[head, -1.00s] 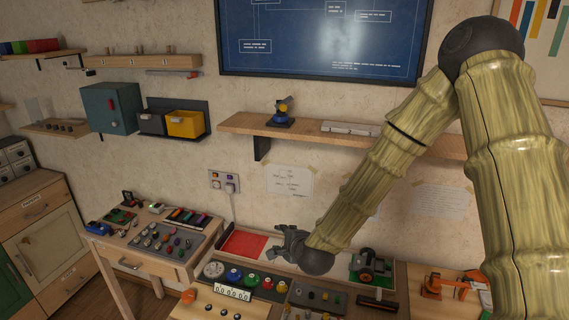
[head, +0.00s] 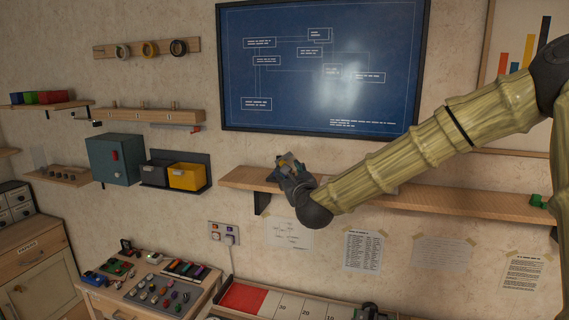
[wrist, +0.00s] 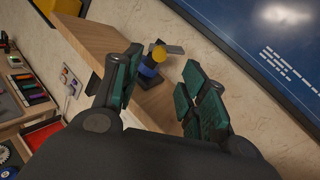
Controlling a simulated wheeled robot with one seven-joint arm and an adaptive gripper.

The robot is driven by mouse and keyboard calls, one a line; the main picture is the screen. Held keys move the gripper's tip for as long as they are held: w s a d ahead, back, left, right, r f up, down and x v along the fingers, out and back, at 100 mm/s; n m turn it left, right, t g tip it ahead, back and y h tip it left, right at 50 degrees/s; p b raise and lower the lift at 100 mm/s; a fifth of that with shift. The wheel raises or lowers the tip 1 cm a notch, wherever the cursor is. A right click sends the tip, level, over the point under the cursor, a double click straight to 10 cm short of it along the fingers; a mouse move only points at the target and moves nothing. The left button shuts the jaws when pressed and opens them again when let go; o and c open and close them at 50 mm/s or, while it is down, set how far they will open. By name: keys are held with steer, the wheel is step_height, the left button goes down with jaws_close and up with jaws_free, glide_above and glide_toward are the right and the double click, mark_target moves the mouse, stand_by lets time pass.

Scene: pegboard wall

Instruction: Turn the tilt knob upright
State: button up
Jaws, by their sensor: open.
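The tilt device stands on the wooden wall shelf. In the wrist view it shows a yellow knob (wrist: 158,53), a blue body (wrist: 149,66), a dark base and a grey piece (wrist: 173,49) sticking out to the right near the top. I see no contact.
The wooden shelf (head: 440,199) runs along the wall under a dark blue framed board (head: 290,95). A yellow bin (head: 187,177) and a teal cabinet (head: 112,160) hang to the left. A workbench (head: 150,290) with small parts is below.

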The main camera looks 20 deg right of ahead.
steer(key=w+p, duration=0.1)
steer(key=w, duration=0.1)
steer(key=w+p, duration=0.1)
steer(key=w, duration=0.1)
steer(key=w+p, duration=0.1)
steer(key=w, duration=0.2)
steer(key=shift+w+d, duration=0.1)
steer(key=shift+d, duration=0.15)
jaws_close()
